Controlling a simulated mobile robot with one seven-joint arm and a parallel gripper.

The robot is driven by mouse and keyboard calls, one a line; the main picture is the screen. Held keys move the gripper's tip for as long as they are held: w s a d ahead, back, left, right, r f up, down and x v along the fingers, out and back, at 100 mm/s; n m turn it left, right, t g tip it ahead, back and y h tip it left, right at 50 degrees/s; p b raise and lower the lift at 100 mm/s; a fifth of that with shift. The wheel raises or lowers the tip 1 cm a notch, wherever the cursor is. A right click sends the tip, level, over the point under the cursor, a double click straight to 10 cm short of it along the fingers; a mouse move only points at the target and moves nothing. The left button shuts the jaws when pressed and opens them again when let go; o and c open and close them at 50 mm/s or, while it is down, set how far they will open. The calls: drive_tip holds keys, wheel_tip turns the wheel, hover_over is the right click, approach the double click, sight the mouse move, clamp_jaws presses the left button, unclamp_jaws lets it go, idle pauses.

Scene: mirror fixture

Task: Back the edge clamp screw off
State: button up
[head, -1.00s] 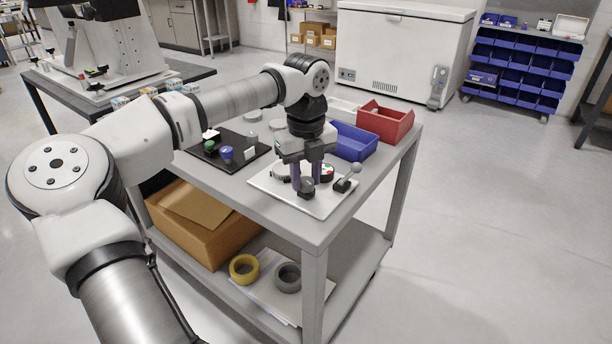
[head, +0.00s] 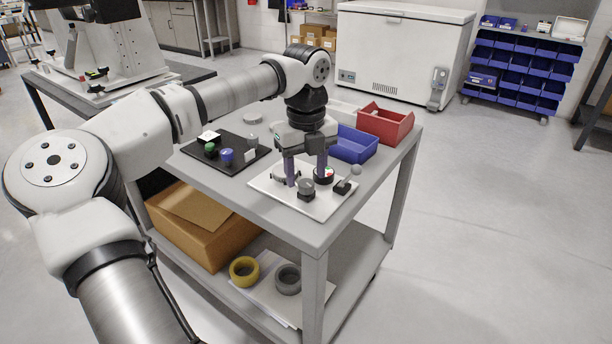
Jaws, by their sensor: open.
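A white fixture plate (head: 318,213) lies on the near right part of the cart top. A small dark clamp block with a grey round knob (head: 306,187) stands near its front edge; it looks like the edge clamp screw, but detail is too small to be sure. My gripper (head: 306,177) points down over the plate, open and empty. Its two purple-grey fingers are spread left and right, just above and behind the knob in the picture; whether they touch anything cannot be told. A round dark part with coloured spots (head: 325,174) shows beside the right finger, partly hidden.
A dark lever with a grey ball (head: 345,184) stands at the plate's right. A black tray (head: 232,168) with small knobs lies left. Blue (head: 354,146) and red (head: 386,124) bins stand behind. The cart's front right corner is clear.

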sight(306, 183)
wheel_tip(306, 183, up, 12)
drive_tip(key=shift+p, duration=0.35)
